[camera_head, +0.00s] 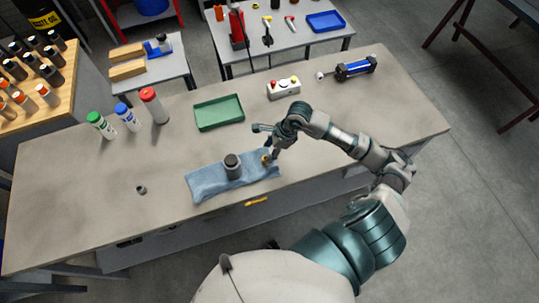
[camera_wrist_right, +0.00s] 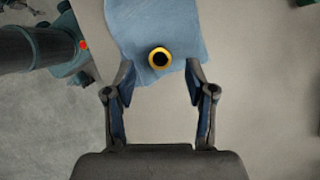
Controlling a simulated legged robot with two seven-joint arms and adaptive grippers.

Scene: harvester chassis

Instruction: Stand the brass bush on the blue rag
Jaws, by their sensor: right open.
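The brass bush (camera_head: 265,159) is a small yellow ring-shaped part at the right end of the blue rag (camera_head: 205,184). In the right wrist view the bush (camera_wrist_right: 159,58) shows from above with its dark bore facing the camera, so it stands upright on the rag (camera_wrist_right: 190,22). My right gripper (camera_head: 270,150) is over the rag's right end, close to the bush. In the wrist view its two fingers (camera_wrist_right: 160,85) are spread wide with nothing between them, and the bush lies just beyond the tips. My left gripper is not in view.
A dark grey cylinder (camera_head: 233,166) stands on the rag left of the bush. A small grey part (camera_head: 141,190) lies on the workbench (camera_head: 70,200). A green tray (camera_head: 219,112), a button box (camera_head: 283,88) and several capped bottles (camera_head: 128,117) stand behind.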

